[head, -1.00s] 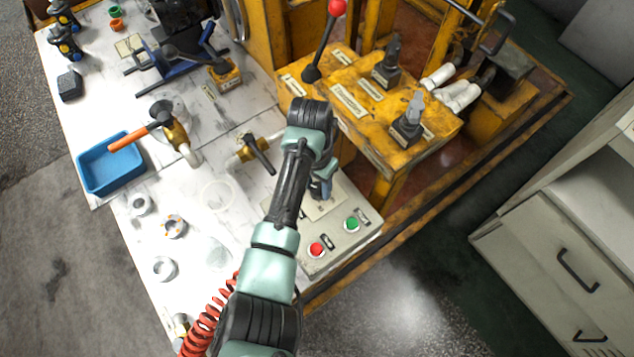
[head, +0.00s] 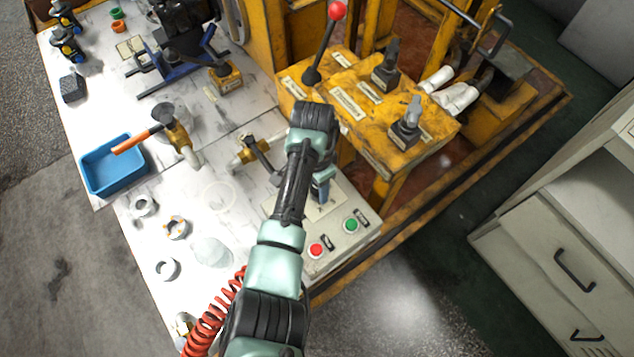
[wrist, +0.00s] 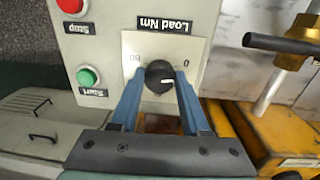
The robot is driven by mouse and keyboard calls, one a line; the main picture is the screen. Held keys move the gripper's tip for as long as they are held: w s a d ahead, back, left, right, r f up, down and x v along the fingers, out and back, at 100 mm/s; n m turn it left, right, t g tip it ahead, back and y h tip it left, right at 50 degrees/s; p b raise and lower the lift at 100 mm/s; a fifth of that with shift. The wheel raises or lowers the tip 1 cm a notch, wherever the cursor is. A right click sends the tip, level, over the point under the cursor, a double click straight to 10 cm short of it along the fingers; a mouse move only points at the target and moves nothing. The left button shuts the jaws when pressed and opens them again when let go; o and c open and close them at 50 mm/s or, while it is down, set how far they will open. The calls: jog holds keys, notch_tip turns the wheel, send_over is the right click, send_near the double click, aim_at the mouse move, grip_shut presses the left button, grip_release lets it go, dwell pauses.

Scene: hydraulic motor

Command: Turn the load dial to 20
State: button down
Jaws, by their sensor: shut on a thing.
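The load dial (wrist: 159,77) is a round black knob on a light plate in the wrist view. Its white mark points to the right in that view. The plate carries the label "Load Nm", seen upside down, with a 0 at the right and another number, hard to read, at the left. My gripper (wrist: 159,84) has its two blue fingers on either side of the knob and is shut on it. In the head view my gripper (head: 322,188) is over the control box, and my arm hides the dial.
The control box (head: 343,245) also bears a red stop button (head: 316,250) and a green start button (head: 350,226). A valve with a dark handle (head: 262,155) stands close to the left of my gripper. The yellow lever block (head: 375,118) is behind.

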jog(key=m+p, duration=0.1)
jog(key=m, duration=0.3)
jog(key=shift+m+p, duration=0.3)
jog(key=shift+m, duration=1.5)
jog(key=shift+c, duration=1.9)
grip_release()
notch_tip(320, 180, up, 13)
jog(key=shift+w, duration=0.4)
jog(key=shift+d, duration=0.1)
